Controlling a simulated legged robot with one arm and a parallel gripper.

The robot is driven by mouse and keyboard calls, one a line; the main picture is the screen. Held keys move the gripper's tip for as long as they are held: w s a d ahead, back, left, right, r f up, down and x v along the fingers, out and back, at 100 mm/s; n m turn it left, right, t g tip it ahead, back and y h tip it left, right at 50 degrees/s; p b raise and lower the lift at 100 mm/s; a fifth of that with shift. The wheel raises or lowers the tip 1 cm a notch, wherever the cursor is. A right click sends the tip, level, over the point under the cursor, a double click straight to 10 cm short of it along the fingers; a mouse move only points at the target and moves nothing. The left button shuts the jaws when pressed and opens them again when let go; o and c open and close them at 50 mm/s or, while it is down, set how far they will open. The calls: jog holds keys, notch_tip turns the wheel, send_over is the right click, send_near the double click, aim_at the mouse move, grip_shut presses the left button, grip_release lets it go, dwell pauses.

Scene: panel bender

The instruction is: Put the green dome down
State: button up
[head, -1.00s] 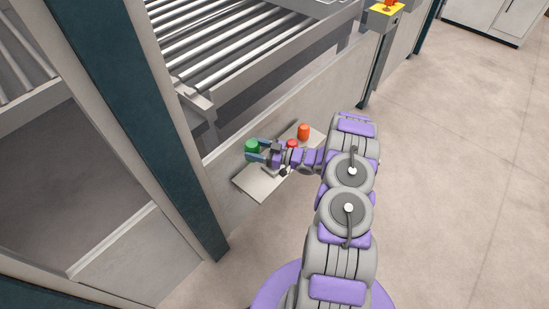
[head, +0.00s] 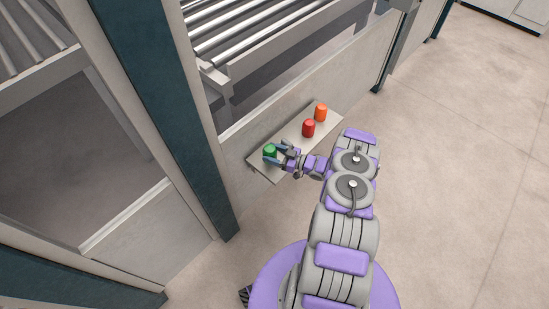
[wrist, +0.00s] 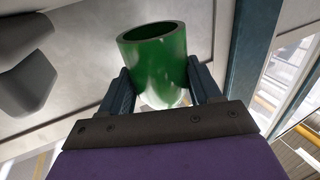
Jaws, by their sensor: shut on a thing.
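The green dome (head: 269,150) is at the near left end of a narrow light shelf (head: 294,137) on the panel wall. In the wrist view the green dome (wrist: 155,62) shows as a green cylinder with an open, hollow end facing up in the picture. My gripper (head: 272,154) is shut on it, with one finger (wrist: 118,92) on each side. In the head view the dome appears over the shelf surface; I cannot tell whether its underside touches the shelf.
A red piece (head: 308,128) and an orange piece (head: 321,112) stand farther along the shelf. A dark teal post (head: 165,110) rises left of the shelf. A roller conveyor (head: 255,25) lies behind the panel. The floor on the right is clear.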

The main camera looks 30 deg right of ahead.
aim_at(275, 157)
jog(key=f, duration=0.1)
jog(key=a+f, duration=0.1)
jog(key=shift+f+b, duration=0.35)
jog(key=shift+b, duration=0.05)
jog(key=shift+d+f, duration=0.15)
jog(key=shift+f, duration=0.2)
jog(key=shift+d, duration=0.75)
jog(key=o, duration=0.6)
jog(key=shift+f, duration=0.1)
jog(key=o, duration=0.4)
jog(key=shift+a, duration=0.65)
jog(key=shift+o, duration=0.2)
jog(key=shift+d, duration=0.2)
jog(key=p+v, duration=0.2)
jog(key=v, duration=1)
jog(key=shift+d, duration=0.25)
jog(key=shift+a, duration=0.15)
